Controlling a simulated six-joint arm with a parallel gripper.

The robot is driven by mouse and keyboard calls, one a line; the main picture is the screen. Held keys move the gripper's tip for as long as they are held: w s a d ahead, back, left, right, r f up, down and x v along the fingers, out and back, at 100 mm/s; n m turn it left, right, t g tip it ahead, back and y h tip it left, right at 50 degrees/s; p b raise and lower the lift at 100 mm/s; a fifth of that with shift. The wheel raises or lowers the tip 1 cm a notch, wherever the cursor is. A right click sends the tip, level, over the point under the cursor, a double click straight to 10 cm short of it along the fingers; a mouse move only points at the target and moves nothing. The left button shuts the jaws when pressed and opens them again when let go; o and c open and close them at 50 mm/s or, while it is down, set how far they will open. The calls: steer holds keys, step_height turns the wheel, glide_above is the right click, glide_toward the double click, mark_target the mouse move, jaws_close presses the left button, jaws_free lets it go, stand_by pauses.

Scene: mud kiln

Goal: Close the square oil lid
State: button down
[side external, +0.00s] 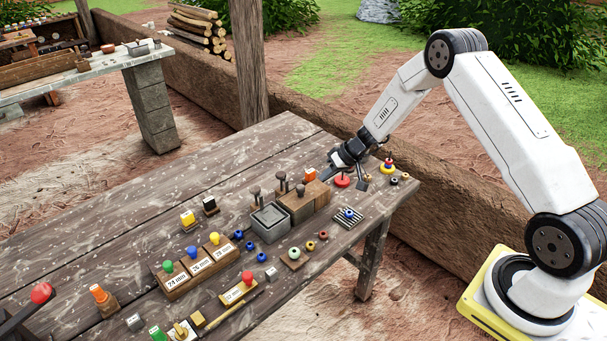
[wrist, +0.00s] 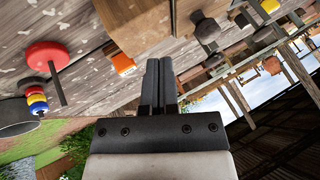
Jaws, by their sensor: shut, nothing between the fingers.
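A grey square container (side external: 269,223) stands near the middle of the table, at the left end of a short row of boxes. Its top looks recessed; I cannot tell whether this is an open mouth or a lid. Brown wooden boxes (side external: 297,209) adjoin it on the right. Dark knobbed pieces (side external: 280,178) stand at the row, and I cannot tell which is the square oil lid. My gripper (side external: 331,176) is at the right of the row, above the table's far right part. In the wrist view its fingers (wrist: 158,70) are together and empty.
An orange block (side external: 310,173) is close to my gripper, and also shows in the wrist view (wrist: 121,62). A red disc (side external: 342,181) and stacked coloured rings (side external: 387,166) lie to the right. Labelled blocks with coloured knobs (side external: 198,266) stand front left. The table's far left is clear.

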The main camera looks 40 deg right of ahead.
steer(key=v, duration=0.8)
steer(key=shift+s+r, duration=0.1)
steer(key=shift+r, duration=0.05)
steer(key=s+a+r+g+h, duration=0.1)
steer(key=s+a+r+h, duration=0.1)
steer(key=s+a+r, duration=0.2)
steer(key=s+a+r+n+g+h, duration=0.1)
steer(key=s+a+r, duration=0.3)
steer(key=s+a, duration=0.7)
steer(key=shift+s+g+h, duration=0.6)
steer(key=shift+s+h, duration=0.2)
steer(key=shift+s, duration=2.55)
steer(key=shift+r, duration=0.1)
